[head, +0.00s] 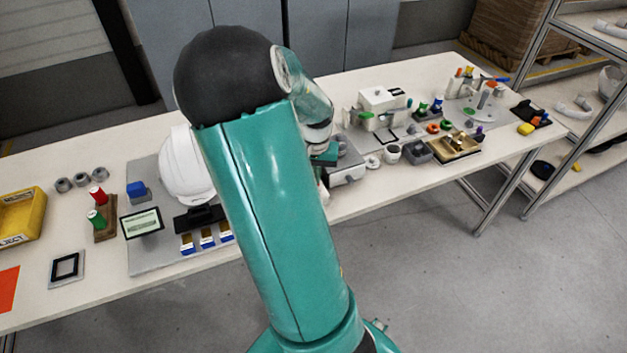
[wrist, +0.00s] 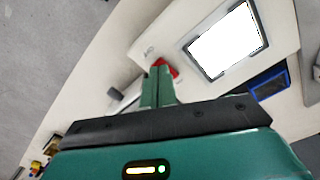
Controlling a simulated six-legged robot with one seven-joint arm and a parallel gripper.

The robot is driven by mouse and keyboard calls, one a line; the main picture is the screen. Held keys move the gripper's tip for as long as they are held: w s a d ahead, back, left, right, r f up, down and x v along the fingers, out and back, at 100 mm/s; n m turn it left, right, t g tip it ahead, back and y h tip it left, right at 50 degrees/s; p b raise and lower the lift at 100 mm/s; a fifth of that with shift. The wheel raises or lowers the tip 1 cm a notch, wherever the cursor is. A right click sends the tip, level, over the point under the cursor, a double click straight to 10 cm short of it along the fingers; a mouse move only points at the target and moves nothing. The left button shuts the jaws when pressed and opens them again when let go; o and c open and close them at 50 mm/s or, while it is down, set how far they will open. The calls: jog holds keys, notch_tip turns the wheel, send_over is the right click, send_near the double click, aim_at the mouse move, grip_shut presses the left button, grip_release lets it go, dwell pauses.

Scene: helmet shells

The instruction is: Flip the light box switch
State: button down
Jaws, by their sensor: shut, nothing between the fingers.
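In the wrist view a bright white lit panel in a dark frame, which looks like the light box (wrist: 227,40), lies at the upper right. A small red part (wrist: 166,67), perhaps its switch, shows left of the panel. My gripper (wrist: 158,72) is shut and empty, its green fingers together. The fingertips overlap the red part in the picture and partly cover it; I cannot tell whether they touch. In the head view my arm hides the middle of the table, and the lit panel cannot be made out.
A long white table (head: 90,165) holds a white helmet shell (head: 185,165), a yellow bin (head: 20,218) and a gold tray (head: 456,147). In the wrist view a blue part (wrist: 270,81) lies beside the panel. A metal shelf rack (head: 545,60) stands at the right. Floor in front is clear.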

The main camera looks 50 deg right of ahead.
jog(key=shift+f, duration=0.55)
jog(key=shift+r, duration=3.5)
